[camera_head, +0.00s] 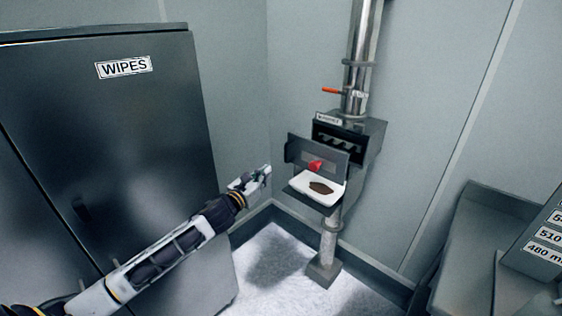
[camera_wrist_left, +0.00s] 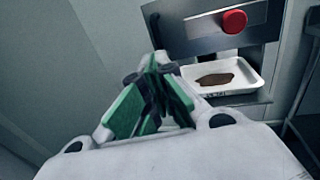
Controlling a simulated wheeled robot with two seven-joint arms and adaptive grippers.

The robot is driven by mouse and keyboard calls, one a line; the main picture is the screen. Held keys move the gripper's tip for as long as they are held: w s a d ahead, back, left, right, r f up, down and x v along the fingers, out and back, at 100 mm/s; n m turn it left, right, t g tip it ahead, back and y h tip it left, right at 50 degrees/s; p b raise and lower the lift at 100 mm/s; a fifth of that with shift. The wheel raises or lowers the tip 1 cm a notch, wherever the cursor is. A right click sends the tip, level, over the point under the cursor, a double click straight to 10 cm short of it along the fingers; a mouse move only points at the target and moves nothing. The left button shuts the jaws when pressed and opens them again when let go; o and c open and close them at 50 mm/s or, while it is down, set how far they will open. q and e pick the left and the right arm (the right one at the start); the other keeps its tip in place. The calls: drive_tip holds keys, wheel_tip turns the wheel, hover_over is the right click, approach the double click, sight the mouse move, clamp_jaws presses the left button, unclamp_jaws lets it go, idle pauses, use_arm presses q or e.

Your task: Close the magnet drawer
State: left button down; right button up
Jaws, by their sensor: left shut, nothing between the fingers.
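The magnet drawer shows as a grey front panel (camera_head: 303,152) with a red knob (camera_head: 315,166). The panel stands out in front of its grey housing (camera_head: 372,138), and the dark opening with bars shows behind it, so the drawer is open. In the left wrist view the panel (camera_wrist_left: 195,36) and red knob (camera_wrist_left: 234,21) are at the upper right. My left gripper (camera_head: 266,170) is shut and empty, left of the panel and apart from it. Its green-padded fingers (camera_wrist_left: 156,62) meet at the tips in the left wrist view. My right gripper is not in view.
A white tray (camera_head: 334,195) with brown powder (camera_head: 321,188) sits on a shelf just below the drawer. A steel pipe (camera_head: 358,60) with an orange handle (camera_head: 330,91) rises above. A dark cabinet labelled WIPES (camera_head: 110,120) stands left. Grey bins (camera_head: 480,240) are at right.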

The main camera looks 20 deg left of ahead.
sight(285, 157)
use_arm(q)
drive_tip(key=shift+w+d+p, duration=0.15)
drive_tip(key=shift+w+d, duration=0.05)
drive_tip(key=shift+w, duration=1.15)
drive_tip(key=shift+w+d+p, duration=0.2)
drive_tip(key=shift+w+d, duration=0.05)
drive_tip(key=shift+w, duration=1.1)
drive_tip(key=shift+w+d+p, duration=0.15)
drive_tip(key=shift+w+d, duration=0.05)
drive_tip(key=shift+w, duration=1.15)
drive_tip(key=shift+w+d, duration=0.15)
drive_tip(key=shift+w, duration=1.1)
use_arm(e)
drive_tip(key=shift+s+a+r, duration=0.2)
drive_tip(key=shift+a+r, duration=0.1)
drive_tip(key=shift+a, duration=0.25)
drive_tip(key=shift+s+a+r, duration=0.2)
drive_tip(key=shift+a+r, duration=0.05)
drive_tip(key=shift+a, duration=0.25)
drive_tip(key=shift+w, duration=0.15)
